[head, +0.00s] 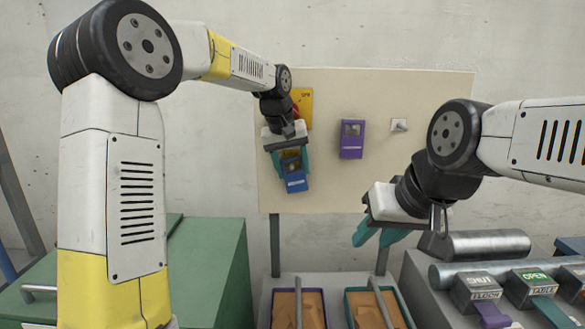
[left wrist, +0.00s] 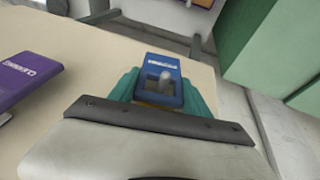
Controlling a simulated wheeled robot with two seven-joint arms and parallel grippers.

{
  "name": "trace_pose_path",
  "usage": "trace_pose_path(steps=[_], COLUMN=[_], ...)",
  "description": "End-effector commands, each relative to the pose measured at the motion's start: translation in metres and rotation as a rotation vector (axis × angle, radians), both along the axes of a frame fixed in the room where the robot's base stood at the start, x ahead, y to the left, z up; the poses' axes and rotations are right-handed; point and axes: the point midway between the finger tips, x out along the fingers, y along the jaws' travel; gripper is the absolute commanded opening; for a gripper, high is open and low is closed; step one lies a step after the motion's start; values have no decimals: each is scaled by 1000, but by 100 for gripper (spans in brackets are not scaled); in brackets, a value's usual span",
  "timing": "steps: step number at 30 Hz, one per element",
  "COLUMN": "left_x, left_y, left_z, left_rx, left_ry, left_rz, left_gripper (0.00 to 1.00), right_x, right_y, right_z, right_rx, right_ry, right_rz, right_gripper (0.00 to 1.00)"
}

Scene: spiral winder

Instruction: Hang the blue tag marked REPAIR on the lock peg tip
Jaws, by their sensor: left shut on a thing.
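The blue tag (head: 296,184) hangs tilted in my left gripper (head: 290,160), in front of the lower left of the cream board. My left gripper is shut on it, with teal fingers on both sides. In the left wrist view the blue tag (left wrist: 162,68) has white lettering, too small to read, and a window. A grey rounded peg tip (left wrist: 166,77) shows at that window; I cannot tell how far it passes through. My right gripper (head: 380,236) is open and empty, low in front of the board. The tag's upper part is partly hidden in the head view.
A purple tag (head: 352,139) hangs on the board (head: 430,95), left of a bare peg on a white plate (head: 399,125). A yellow plate (head: 304,100) is partly behind my left wrist. Trays (head: 320,293) and labelled levers (head: 478,290) stand below.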

Motion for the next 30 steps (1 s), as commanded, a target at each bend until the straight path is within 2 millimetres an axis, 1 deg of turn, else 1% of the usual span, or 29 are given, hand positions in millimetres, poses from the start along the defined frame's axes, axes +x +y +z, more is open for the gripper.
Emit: trace_pose_path(steps=[2,3,5,6,7,16,20,21,23,30], left_x=[0,0,0,0,0,0,-2,-5,-16,-61], left_y=[0,0,0,0,0,0,2,4,12,42], left_z=[0,0,0,0,0,1,10,14,13,12], left_rx=[0,0,0,0,0,0,-1,0,1,1], left_ry=[0,0,0,0,0,0,-3,-3,-1,0], left_rz=[0,0,0,0,0,0,0,2,3,4], left_gripper=[15,60,72,79,81,81,81,81,81,81], right_x=[0,0,0,0,0,0,0,0,0,0], right_y=[0,0,0,0,0,0,0,0,0,0], right_z=[0,0,0,0,0,0,0,0,0,0], right_rx=[0,0,0,0,0,0,0,0,0,0], right_ry=[0,0,0,0,0,0,0,0,0,0], right_rz=[0,0,0,0,0,0,0,0,0,0], right_gripper=[36,36,36,36,36,36,36,36,36,36])
